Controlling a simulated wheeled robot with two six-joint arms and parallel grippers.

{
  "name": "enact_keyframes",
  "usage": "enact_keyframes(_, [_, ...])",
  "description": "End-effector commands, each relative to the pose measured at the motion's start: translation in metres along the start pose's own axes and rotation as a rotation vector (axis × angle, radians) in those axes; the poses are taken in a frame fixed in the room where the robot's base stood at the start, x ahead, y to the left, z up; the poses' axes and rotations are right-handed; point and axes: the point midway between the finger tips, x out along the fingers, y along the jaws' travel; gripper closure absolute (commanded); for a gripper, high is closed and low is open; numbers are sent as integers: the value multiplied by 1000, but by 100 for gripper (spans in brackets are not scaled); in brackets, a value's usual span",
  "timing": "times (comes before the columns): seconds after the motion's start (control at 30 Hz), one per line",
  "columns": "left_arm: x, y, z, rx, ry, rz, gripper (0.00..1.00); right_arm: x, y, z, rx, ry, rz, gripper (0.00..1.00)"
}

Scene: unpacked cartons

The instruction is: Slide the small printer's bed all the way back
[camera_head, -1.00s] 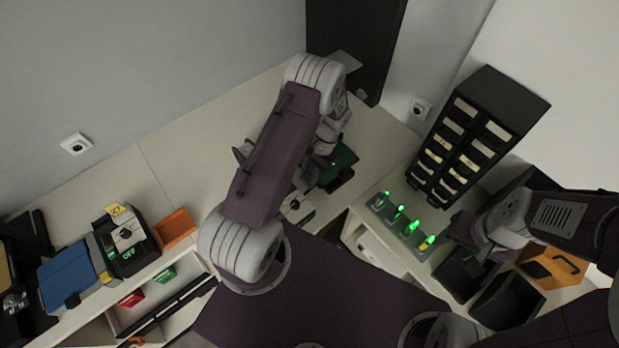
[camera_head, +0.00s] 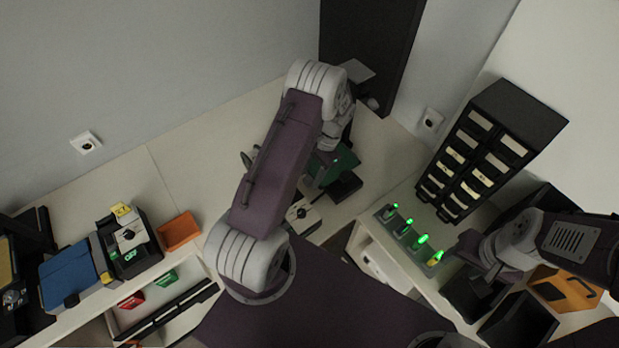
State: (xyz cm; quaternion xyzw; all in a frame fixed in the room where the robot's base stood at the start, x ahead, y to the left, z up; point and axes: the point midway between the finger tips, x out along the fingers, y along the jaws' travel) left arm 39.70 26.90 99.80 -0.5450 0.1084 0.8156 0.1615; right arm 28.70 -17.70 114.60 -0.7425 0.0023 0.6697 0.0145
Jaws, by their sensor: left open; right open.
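A small machine with a dark green plate (camera_head: 334,164) and a black block (camera_head: 346,187) stands on the counter behind my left arm. I take it for the small printer; the arm hides much of it, and I cannot tell how far back its bed sits. A pale plate with a dark knob (camera_head: 302,213) shows below it, partly covered by the arm. My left gripper (camera_head: 327,153) is at the green plate, its fingers mostly hidden behind my forearm; I cannot see whether it touches. My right gripper (camera_head: 490,266) is open and empty above the black bins at the right.
A black drawer cabinet (camera_head: 484,152) and a rack with green-lit items (camera_head: 410,234) stand to the right. Black bins (camera_head: 517,323) and an orange box (camera_head: 564,289) are at lower right. An orange tray (camera_head: 179,231) and a blue item (camera_head: 68,274) are left. The counter between is clear.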

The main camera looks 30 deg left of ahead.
Motion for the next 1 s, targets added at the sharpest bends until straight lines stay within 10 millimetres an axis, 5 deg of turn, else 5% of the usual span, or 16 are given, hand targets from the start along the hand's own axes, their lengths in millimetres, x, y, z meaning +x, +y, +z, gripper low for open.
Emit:
enact_keyframes(0.2, [-46, 0, -3, 1, 6, -4, 51, 21, 0, 2, 0, 0, 0, 48])
enact_keyframes(0.4, [-72, 1, -1, 0, 3, -3, 51, 25, 0, 3, 0, 0, 0, 48])
enact_keyframes(0.77, [-74, 0, 1, -5, 11, -10, 51, 26, 0, 3, 0, 0, 0, 48])
enact_keyframes(1.0, [-76, -9, 26, -87, 189, -123, 51, 41, 1, 4, 0, 0, 0, 48])
